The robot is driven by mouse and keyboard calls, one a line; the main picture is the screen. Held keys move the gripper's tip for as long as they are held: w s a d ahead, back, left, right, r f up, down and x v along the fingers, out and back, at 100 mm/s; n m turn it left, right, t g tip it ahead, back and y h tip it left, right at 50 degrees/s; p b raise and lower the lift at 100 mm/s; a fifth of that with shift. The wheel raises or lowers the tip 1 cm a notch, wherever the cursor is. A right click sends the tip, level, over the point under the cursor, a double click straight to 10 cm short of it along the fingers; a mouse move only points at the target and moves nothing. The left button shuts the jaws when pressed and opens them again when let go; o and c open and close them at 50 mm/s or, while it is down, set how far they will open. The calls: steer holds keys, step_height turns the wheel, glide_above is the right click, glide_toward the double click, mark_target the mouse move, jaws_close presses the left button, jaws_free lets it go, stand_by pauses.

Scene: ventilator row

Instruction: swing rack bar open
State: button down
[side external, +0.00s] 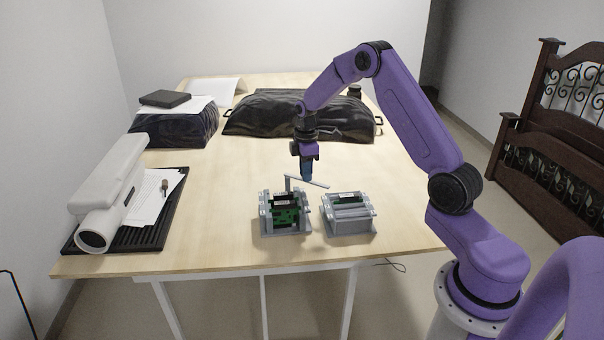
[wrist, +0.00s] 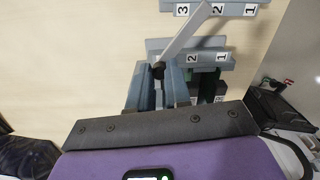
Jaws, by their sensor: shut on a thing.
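Two grey racks stand side by side on the table. The left rack (side external: 285,219) holds green circuit boards (side external: 287,215), and its top is uncovered. A thin pale rack bar (side external: 320,184) runs from a short post at this rack's back to the right, swung off its top. In the wrist view the bar (wrist: 186,35) slants across number-labelled rack edges, with a dark round knob at its lower end. My gripper (side external: 307,179) points down and is shut on the bar. Its blue fingers (wrist: 155,85) partly hide the rack in the wrist view.
The right rack (side external: 348,213) stands close by, with grey bars across its top and a green board inside. A white device (side external: 110,190) on a black tray (side external: 155,235) is at the left. Black bags lie at the back. The table's middle is clear.

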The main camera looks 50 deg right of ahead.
steer(key=shift+w+d+r+n, duration=0.1)
steer(key=shift+w+d+n, duration=0.4)
steer(key=shift+n, duration=0.7)
steer(key=shift+w+d+f+n, duration=0.15)
steer(key=shift+d+n, duration=0.6)
steer(key=shift+n, duration=0.45)
steer(key=shift+w+d+r+n, duration=0.15)
steer(key=shift+w+d+n, duration=0.35)
steer(key=shift+n, duration=0.7)
steer(key=shift+s+d, duration=0.1)
steer(key=c, duration=1.1)
jaws_free()
steer(key=shift+o, duration=0.2)
step_height(320, 180, up, 17)
steer(key=shift+r, duration=0.2)
